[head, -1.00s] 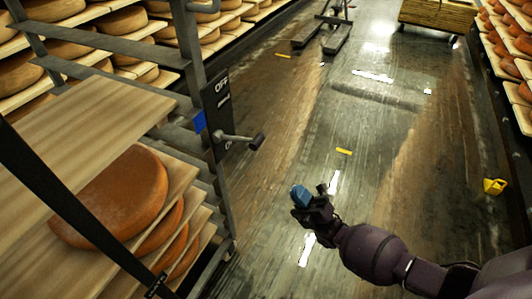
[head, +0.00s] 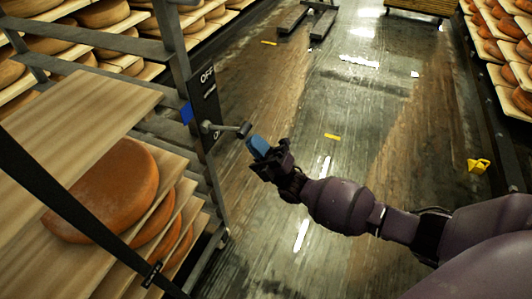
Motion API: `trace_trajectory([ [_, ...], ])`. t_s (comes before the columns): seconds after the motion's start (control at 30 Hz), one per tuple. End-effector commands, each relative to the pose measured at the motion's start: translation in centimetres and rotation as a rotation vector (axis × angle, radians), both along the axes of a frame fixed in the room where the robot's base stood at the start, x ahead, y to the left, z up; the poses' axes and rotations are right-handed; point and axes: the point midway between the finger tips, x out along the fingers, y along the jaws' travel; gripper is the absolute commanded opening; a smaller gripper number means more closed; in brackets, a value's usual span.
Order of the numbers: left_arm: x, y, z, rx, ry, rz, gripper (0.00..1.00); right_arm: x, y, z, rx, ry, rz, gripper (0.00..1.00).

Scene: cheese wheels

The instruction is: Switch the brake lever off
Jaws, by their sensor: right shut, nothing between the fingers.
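The brake lever (head: 228,128) is a grey metal handle with a dark knob. It sticks out to the right from a black plate (head: 205,100) on the rack's upright post. The plate has "OFF" lettering at its top, and the lever lies near the plate's lower lettering, partly covering it. My right gripper (head: 257,146), with blue fingertips, is shut and empty. It is just right of and slightly below the knob in the picture; I cannot tell whether they touch. My left gripper is not in view.
The rack (head: 171,60) holds wooden boards with orange cheese wheels (head: 115,190) at the left. More cheese shelves line the back left and the right. A yellow object (head: 478,165) lies on the floor at right.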

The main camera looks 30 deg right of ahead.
Motion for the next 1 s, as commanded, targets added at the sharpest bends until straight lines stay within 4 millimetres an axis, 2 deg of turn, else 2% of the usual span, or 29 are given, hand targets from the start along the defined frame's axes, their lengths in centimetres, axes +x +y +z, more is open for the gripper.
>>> trace_trajectory([
  [0.57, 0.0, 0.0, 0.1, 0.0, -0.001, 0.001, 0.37, 0.5, 0.4, 0.7, -0.001, 0.002, 0.0, 0.0],
  [0.77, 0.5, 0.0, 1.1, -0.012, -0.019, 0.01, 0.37, 0.5, 0.3, 1.7, -0.021, 0.022, -0.001, 0.0],
  [1.0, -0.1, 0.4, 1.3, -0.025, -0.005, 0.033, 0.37, 0.7, 0.4, 3.2, -0.062, 0.069, -0.001, 0.0],
])
